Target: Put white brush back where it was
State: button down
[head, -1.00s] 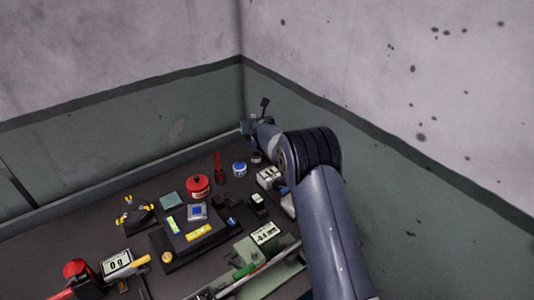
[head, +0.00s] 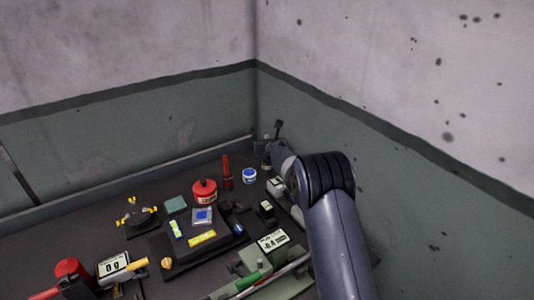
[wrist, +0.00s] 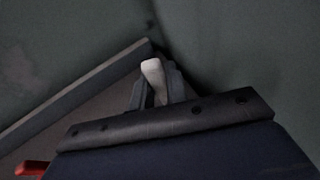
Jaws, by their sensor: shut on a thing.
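The white brush (wrist: 154,78) shows in the wrist view as a pale, blunt-ended piece between the two grey fingers. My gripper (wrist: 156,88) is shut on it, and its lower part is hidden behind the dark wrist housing. In the head view my gripper (head: 268,150) is at the far right part of the bench, near the wall corner. It is to the right of and beyond the blue-and-white tin (head: 249,176). The brush cannot be made out there, and I cannot tell whether it touches the bench.
A red can (head: 204,190) and an upright red tool (head: 227,174) stand left of the tin. A boxy meter (head: 276,186) and a dark device with a pale screen (head: 267,211) are in front of my gripper. Walls close off the back and right. A raised edge (wrist: 75,98) runs along the bench.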

jog(key=shift+f+b, duration=0.9)
jog(key=shift+f, duration=0.45)
jog(key=shift+f, duration=0.1)
jog(key=c, duration=1.4)
grip_release()
jog(key=shift+r, duration=0.2)
jog(key=b+v, duration=0.7)
jog(key=v, duration=0.5)
